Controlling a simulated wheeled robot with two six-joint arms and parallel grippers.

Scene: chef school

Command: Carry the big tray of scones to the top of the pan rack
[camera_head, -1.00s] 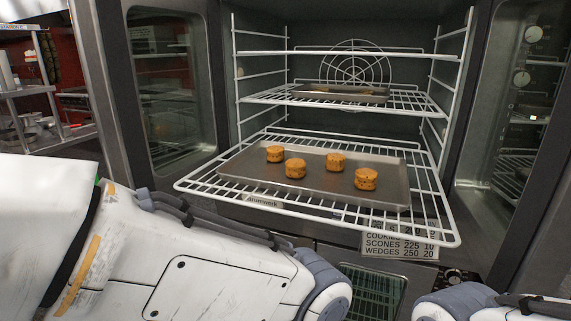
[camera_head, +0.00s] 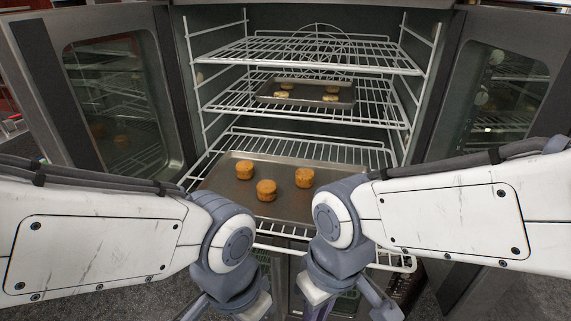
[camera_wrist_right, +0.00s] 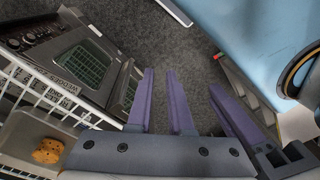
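The big metal tray (camera_head: 226,190) lies on the pulled-out lower oven rack. Three brown scones on it show (camera_head: 266,190); my right arm covers part of its right side. The right wrist view shows a corner of the tray (camera_wrist_right: 22,130) with one scone (camera_wrist_right: 47,151). My right gripper (camera_wrist_right: 162,75) points down in front of the rack; its purple fingers are apart with nothing between them. My left gripper (camera_head: 232,308) is low in front of the rack's left part; its fingertips are cut off by the frame. I cannot identify the pan rack in view.
The oven doors stand open on the left (camera_head: 110,95) and right (camera_head: 500,95). A smaller tray (camera_head: 305,91) with several pieces sits on the middle rack (camera_head: 380,113). The upper rack (camera_head: 330,50) is empty. Grey floor (camera_wrist_right: 205,45) shows beside the oven.

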